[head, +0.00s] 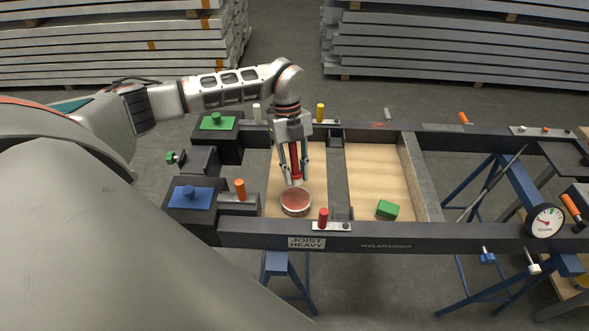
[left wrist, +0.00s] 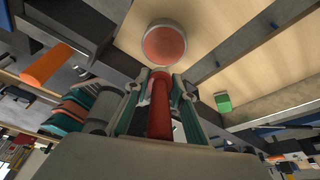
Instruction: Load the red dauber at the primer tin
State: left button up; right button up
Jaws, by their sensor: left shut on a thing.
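My left gripper (head: 294,178) is shut on the red dauber (head: 294,160), which hangs upright between the fingers. In the left wrist view the dauber (left wrist: 159,110) lies between both fingers, its far end close to the tin's edge in the picture. The primer tin (head: 296,202) is round and open, with reddish contents, and stands on the left wooden panel. It also shows in the left wrist view (left wrist: 164,45). The dauber's tip is near the tin's far rim; I cannot tell whether it touches. My right gripper is not in view.
A dark frame (head: 400,240) surrounds two wooden panels (head: 370,170), split by a grey bar. A green block (head: 387,210) lies on the right panel.

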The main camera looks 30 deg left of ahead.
aim_at(297, 200)
pick_arm(q)
jog(key=shift+a+f+n, duration=0.2)
jog(key=shift+n, duration=0.5)
jog(key=shift+f+h, duration=0.2)
jog(key=shift+h, duration=0.1)
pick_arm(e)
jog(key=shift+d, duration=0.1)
pick_arm(q)
jog(key=shift+f+b, duration=0.6)
jog(key=shift+f, duration=0.3)
notch_tip(297, 200, down, 3)
jog(key=shift+r+b, duration=0.15)
jog(key=shift+b, duration=0.9)
jog(key=shift+f+b, duration=0.5)
jog(key=shift+f, duration=0.15)
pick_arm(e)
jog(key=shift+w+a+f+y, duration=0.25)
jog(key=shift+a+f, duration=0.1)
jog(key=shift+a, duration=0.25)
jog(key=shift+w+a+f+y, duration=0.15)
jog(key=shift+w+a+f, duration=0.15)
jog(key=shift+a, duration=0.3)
pick_arm(q)
jog(key=shift+r, duration=0.1)
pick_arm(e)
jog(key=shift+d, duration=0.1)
pick_arm(q)
jog(key=shift+f, duration=0.35)
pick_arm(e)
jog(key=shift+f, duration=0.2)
